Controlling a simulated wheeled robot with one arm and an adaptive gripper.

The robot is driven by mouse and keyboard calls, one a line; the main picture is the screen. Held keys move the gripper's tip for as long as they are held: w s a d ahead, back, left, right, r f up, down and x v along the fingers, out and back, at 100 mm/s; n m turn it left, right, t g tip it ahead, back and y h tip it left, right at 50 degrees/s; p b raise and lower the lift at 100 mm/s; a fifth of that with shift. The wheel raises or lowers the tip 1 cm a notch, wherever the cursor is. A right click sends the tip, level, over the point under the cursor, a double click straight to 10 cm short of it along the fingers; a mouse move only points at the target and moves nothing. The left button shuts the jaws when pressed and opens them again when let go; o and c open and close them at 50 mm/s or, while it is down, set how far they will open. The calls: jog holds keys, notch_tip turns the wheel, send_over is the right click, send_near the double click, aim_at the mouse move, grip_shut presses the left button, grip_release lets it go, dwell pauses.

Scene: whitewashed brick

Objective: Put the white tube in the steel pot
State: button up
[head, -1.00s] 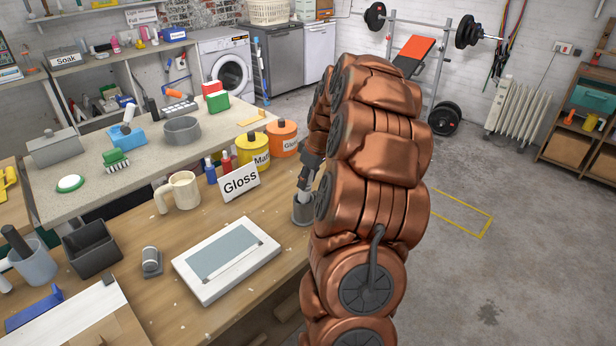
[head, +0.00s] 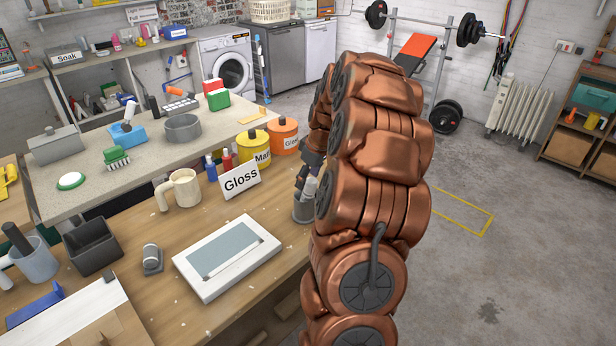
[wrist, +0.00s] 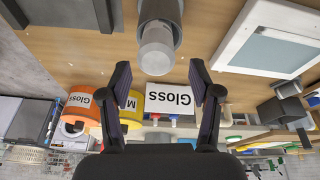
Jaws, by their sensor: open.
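The white tube (head: 311,187) stands in the small steel pot (head: 303,211) at the right edge of the wooden bench, its upper part sticking out above the rim. In the wrist view the tube (wrist: 157,52) shows end-on in the mouth of the pot (wrist: 160,12). My gripper (wrist: 161,84) is open, its two fingers apart with nothing between them, and the tube's end lies just beyond the fingertips. In the head view my gripper (head: 310,160) is just above the tube, partly hidden by my arm. The tube's lower end is hidden inside the pot.
A Gloss sign (head: 240,180), a cream mug (head: 180,189) and a framed white panel (head: 227,257) are on the bench left of the pot. Yellow (head: 253,149) and orange (head: 284,136) tins stand behind. Open floor lies to the right.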

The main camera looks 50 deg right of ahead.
jog(key=v, duration=1.2)
jog(key=s+a+g+y, duration=0.1)
jog(key=s+a, duration=0.1)
jog(key=a, duration=1)
jog(key=s+a+g, duration=0.1)
jog(key=s+a, duration=0.1)
jog(key=a, duration=1.1)
jog(key=s+a+f+g, duration=0.1)
jog(key=s+a+f, duration=0.1)
jog(key=s+a, duration=0.2)
jog(key=s+a+f+m+g, duration=0.1)
jog(key=s+a, duration=0.3)
jog(key=s, duration=0.6)
jog(key=s+a+f+g+h, duration=0.1)
jog(key=s+a+f, duration=0.3)
jog(key=s, duration=0.3)
jog(key=shift+a+m, duration=0.3)
jog(key=shift+m, duration=0.1)
